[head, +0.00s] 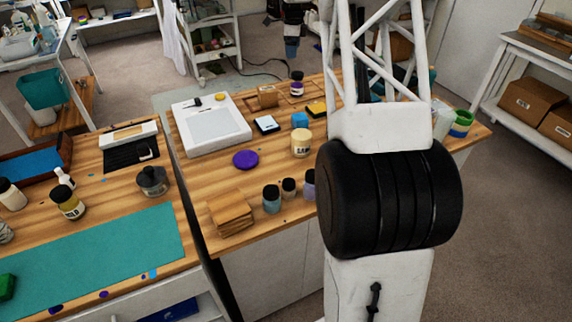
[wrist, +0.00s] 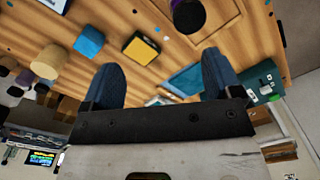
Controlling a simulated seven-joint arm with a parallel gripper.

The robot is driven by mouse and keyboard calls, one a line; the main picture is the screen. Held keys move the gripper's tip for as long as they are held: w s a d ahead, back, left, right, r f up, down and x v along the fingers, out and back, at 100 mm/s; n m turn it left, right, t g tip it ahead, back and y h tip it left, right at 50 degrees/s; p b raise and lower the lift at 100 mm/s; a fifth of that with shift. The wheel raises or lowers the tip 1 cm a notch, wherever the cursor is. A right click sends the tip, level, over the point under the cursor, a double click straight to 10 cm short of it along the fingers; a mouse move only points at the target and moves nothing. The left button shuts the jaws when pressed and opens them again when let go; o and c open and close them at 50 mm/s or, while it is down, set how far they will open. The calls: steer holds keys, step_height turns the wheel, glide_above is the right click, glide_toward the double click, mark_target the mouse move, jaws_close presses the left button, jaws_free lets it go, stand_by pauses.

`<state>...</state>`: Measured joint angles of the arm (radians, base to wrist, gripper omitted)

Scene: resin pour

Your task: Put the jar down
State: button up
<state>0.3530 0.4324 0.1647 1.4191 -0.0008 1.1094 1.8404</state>
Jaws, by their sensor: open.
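A jar with a dark lid and purple contents (head: 297,84) stands upright at the far side of the wooden table in the head view. A dark round lid (wrist: 188,15), apparently that jar's, shows at the top of the wrist view, beyond my fingertips. My gripper (head: 292,48) is above the far table edge, over and apart from the jar. In the wrist view my gripper's two blue fingers (wrist: 160,78) are spread, with only bare table and items below between them. I cannot tell which jar the task means.
A cream jar (head: 301,145), a blue cube (head: 300,120) and a yellow-and-black block (head: 317,109) stand nearby. Several small dark-lidded jars (head: 271,200) stand at the front edge beside stacked wooden squares (head: 231,213). A white panel (head: 211,125) lies at the left. My arm hides the table's right part.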

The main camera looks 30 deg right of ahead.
steer(key=s+a+r+n, duration=0.4)
steer(key=s+a, duration=0.3)
steer(key=s, duration=0.3)
steer(key=s+a+r+n+t, duration=0.1)
steer(key=s+a+r+n, duration=0.35)
steer(key=s+a, duration=0.4)
steer(key=s+a+r+n, duration=0.45)
steer(key=s+a, duration=0.25)
steer(key=s, duration=0.3)
steer(key=s+a+f+n, duration=0.2)
steer(key=s+a+n, duration=0.1)
steer(key=s, duration=0.7)
steer(key=s+a+f+n+t, duration=0.1)
steer(key=s+a+n, duration=0.3)
steer(key=s, duration=0.7)
steer(key=s+a+f+n, duration=0.3)
steer(key=s+f+n, duration=0.1)
steer(key=s, duration=0.7)
steer(key=shift+a+n, duration=0.15)
steer(key=shift+n, duration=0.35)
